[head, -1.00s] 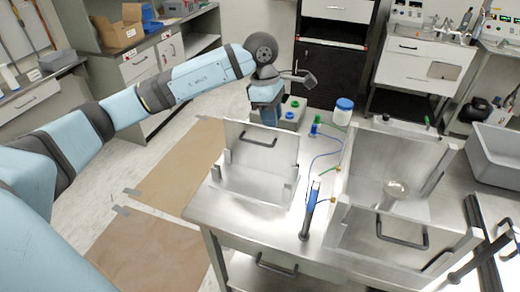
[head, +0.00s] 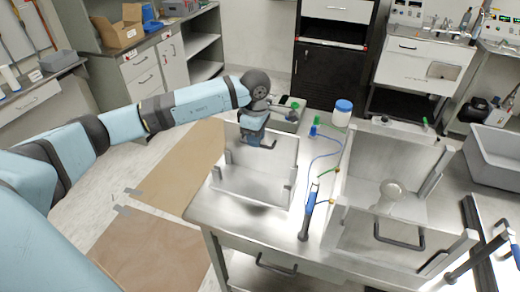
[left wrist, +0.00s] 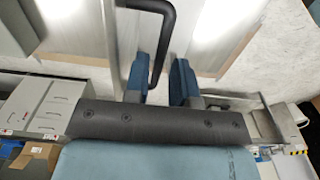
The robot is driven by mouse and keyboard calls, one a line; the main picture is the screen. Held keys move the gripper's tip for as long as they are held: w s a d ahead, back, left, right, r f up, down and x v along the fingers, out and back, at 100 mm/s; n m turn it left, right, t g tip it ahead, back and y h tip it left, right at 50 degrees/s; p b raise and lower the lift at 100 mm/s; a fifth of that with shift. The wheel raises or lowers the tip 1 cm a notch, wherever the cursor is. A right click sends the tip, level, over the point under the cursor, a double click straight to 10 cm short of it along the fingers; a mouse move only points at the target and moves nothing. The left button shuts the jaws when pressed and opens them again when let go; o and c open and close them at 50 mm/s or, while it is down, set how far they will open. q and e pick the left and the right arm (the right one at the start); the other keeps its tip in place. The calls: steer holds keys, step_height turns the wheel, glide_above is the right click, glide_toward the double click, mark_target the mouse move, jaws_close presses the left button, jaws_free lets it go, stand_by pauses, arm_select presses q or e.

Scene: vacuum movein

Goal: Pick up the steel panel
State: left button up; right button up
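The steel panel (head: 283,148) stands upright at the back of the left metal fixture (head: 250,185) on the bench, with a black bar handle (head: 266,146). My left gripper (head: 255,137) has come down over the panel's handle side and hides part of the panel. In the left wrist view the two blue fingers (left wrist: 161,72) are apart. My right gripper is not in view.
A larger steel chamber (head: 400,190) with a handled front panel (head: 385,247) and a glass bulb stands to the right. A grey bin (head: 492,152) stands at the far right.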

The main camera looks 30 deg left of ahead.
arm_select(q)
step_height(320, 180, down, 3)
steer(key=shift+a+f, duration=0.1)
steer(key=shift+a, duration=0.05)
jaws_close()
stand_by(1.4)
